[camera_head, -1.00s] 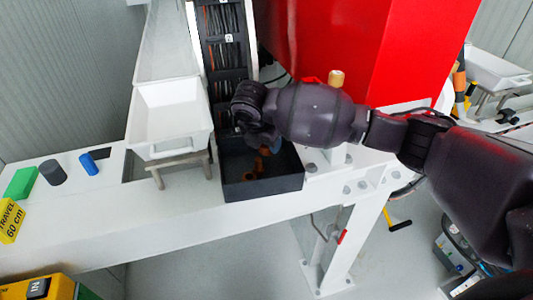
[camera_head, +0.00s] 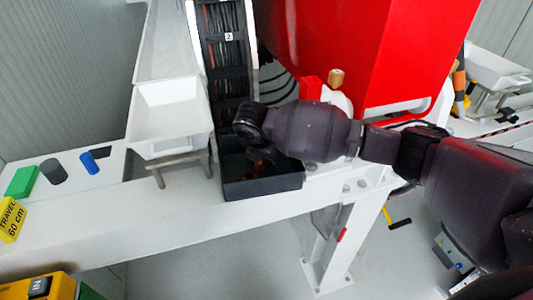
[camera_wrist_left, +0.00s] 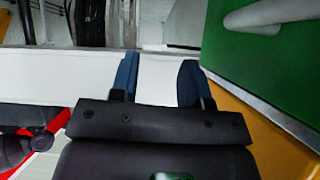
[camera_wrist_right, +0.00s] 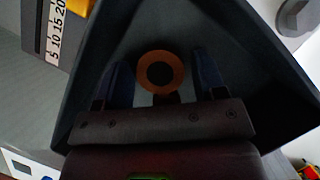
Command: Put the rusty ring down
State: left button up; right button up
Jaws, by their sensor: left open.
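The rusty ring (camera_wrist_right: 160,72) shows in the right wrist view, upright to the camera, between the fingers of my right gripper (camera_wrist_right: 161,66). The fingers are apart, with a narrow gap on each side of the ring. Both are inside the black bin (camera_wrist_right: 90,100), which also shows in the head view (camera_head: 265,188). A second brownish piece shows dimly just below the ring. In the head view my right arm hides its gripper and much of the bin's inside. My left gripper (camera_wrist_left: 158,80) is open and empty in the left wrist view.
A white chute (camera_head: 168,118) stands left of the bin. The red housing (camera_head: 390,50) rises behind my right arm. A green block (camera_head: 21,182), a dark grey cylinder (camera_head: 53,171) and a blue cylinder (camera_head: 89,163) stand on the white beam (camera_head: 150,215), whose middle is clear.

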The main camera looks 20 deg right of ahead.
jog(key=shift+o, duration=0.6)
jog(key=shift+r, duration=0.25)
jog(key=b+v, duration=0.1)
jog(key=v, duration=1)
jog(key=shift+s+a+r, duration=0.1)
jog(key=shift+r, duration=0.25)
